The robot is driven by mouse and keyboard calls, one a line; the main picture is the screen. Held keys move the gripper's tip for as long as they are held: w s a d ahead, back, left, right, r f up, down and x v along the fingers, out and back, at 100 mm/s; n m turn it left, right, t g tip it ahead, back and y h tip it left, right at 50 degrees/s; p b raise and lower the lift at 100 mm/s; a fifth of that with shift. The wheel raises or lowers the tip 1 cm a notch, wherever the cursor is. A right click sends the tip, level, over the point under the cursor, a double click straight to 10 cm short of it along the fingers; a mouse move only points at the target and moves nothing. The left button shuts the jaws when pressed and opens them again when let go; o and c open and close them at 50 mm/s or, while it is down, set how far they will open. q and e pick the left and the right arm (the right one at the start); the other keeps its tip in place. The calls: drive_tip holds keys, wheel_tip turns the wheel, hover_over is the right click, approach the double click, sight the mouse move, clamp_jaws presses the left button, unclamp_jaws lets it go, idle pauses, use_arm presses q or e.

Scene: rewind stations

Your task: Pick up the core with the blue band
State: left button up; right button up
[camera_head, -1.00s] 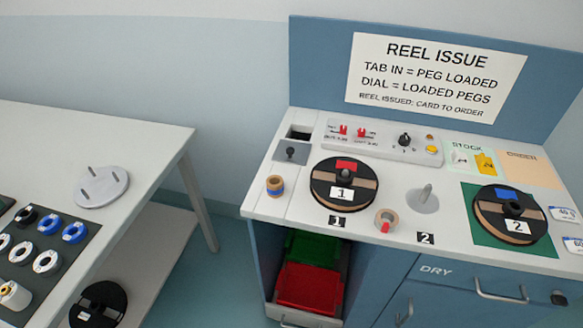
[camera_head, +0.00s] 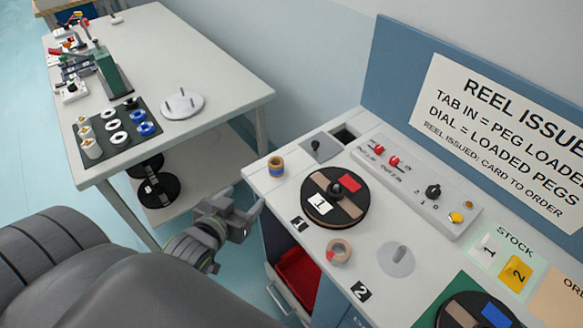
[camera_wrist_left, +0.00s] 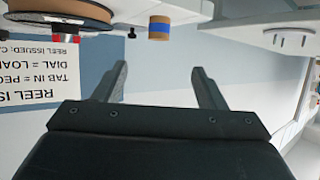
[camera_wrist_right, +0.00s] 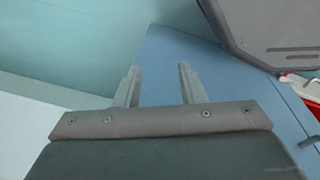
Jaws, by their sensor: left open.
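The core with the blue band (camera_head: 276,166) is a small tan cylinder standing upright at the left end of the reel counter. It also shows near the top of the left wrist view (camera_wrist_left: 160,28), beyond the fingertips. My left gripper (camera_head: 246,203) is open and empty, just off the counter's left edge, to the lower left of the core and apart from it. In the left wrist view its fingers (camera_wrist_left: 158,76) are spread. My right gripper (camera_wrist_right: 158,72) is open and empty in the right wrist view, facing blue panels; the head view does not show it.
A black reel (camera_head: 335,197) on spot 1 sits right of the core. Another tan core (camera_head: 339,251) with a red mark stands nearer, beside a bare peg (camera_head: 396,258). A grey lever plate (camera_head: 318,148) is behind. A white table (camera_head: 215,62) stands left, across a floor gap.

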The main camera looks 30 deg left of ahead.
use_arm(q)
drive_tip(key=p, duration=0.1)
approach(272, 167)
drive_tip(key=x, duration=0.4)
drive_tip(key=shift+a+f+p, duration=0.2)
drive_tip(key=shift+f+p, duration=0.2)
drive_tip(key=shift+w+a+f, duration=0.15)
drive_tip(key=shift+w+f, duration=0.1)
drive_tip(key=shift+w, duration=0.65)
drive_tip(key=x, duration=0.1)
drive_tip(key=p+x, duration=0.1)
drive_tip(key=x, duration=0.1)
drive_tip(key=shift+w+d+r, duration=0.15)
drive_tip(key=shift+d+r, duration=0.1)
drive_tip(key=shift+d, duration=0.1)
drive_tip(key=shift+w+a+f+p, duration=0.15)
drive_tip(key=shift+w+f+p, duration=0.2)
drive_tip(key=shift+w, duration=0.25)
use_arm(e)
drive_tip(key=r, duration=0.1)
drive_tip(key=a+r, duration=0.2)
drive_tip(key=shift+r, duration=0.3)
drive_tip(key=shift+s, duration=0.1)
